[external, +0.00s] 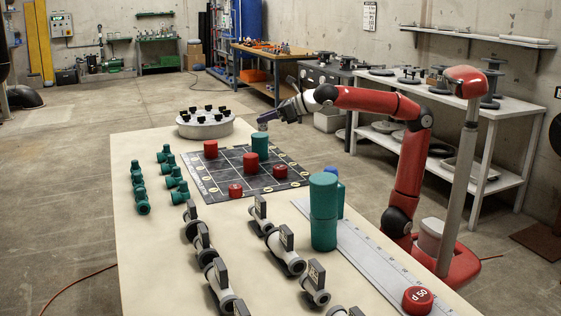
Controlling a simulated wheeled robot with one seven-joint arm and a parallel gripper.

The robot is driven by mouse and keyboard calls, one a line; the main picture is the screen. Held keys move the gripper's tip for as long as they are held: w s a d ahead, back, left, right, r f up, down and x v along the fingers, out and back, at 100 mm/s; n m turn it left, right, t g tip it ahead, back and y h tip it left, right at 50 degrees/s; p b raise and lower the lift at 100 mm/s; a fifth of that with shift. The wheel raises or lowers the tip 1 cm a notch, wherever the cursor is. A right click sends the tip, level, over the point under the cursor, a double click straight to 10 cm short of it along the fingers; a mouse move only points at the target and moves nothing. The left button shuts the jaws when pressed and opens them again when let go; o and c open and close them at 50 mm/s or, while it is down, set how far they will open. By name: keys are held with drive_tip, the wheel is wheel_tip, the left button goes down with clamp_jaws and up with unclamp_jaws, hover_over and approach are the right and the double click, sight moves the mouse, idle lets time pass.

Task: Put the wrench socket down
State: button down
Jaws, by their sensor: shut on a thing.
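My gripper (266,118) is at the far end of the table, pointing down just above a teal cylinder (260,146) on the dark grid mat. It is shut on a small grey piece, which looks like the wrench socket (262,127). The piece is tiny in this view and partly hidden by the gripper. I cannot tell whether it touches the top of the teal cylinder or hangs just above it.
The dark grid mat (222,163) also bears red cylinders (210,149). Teal fittings (139,190) line the left, grey valves (283,250) the front. A tall teal cylinder (323,212) stands beside a long ruler (375,262).

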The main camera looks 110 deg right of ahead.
wheel_tip(320, 180, up, 4)
drive_tip(key=shift+w+f, duration=0.15)
drive_tip(key=shift+w+d, duration=0.1)
drive_tip(key=shift+w, duration=0.25)
drive_tip(key=w+d+f+m+g+h, duration=0.1)
drive_tip(key=w+f+m+g+h, duration=0.25)
drive_tip(key=w+f, duration=0.45)
drive_tip(key=w+d+f+m+g+h, duration=0.1)
drive_tip(key=w+f+m+g+h, duration=0.3)
drive_tip(key=w, duration=0.8)
drive_tip(key=shift+m+g+y, duration=0.45)
drive_tip(key=shift+y, duration=0.5)
drive_tip(key=shift+s+a+f+b, duration=0.1)
drive_tip(key=shift+f+b, duration=0.5)
drive_tip(key=shift+f, duration=1.2)
drive_tip(key=shift+s+a+f+b, duration=0.1)
drive_tip(key=shift+f+b, duration=0.45)
drive_tip(key=shift+f, duration=1.2)
drive_tip(key=shift+f, duration=0.15)
drive_tip(key=c, duration=1.1)
unclamp_jaws()
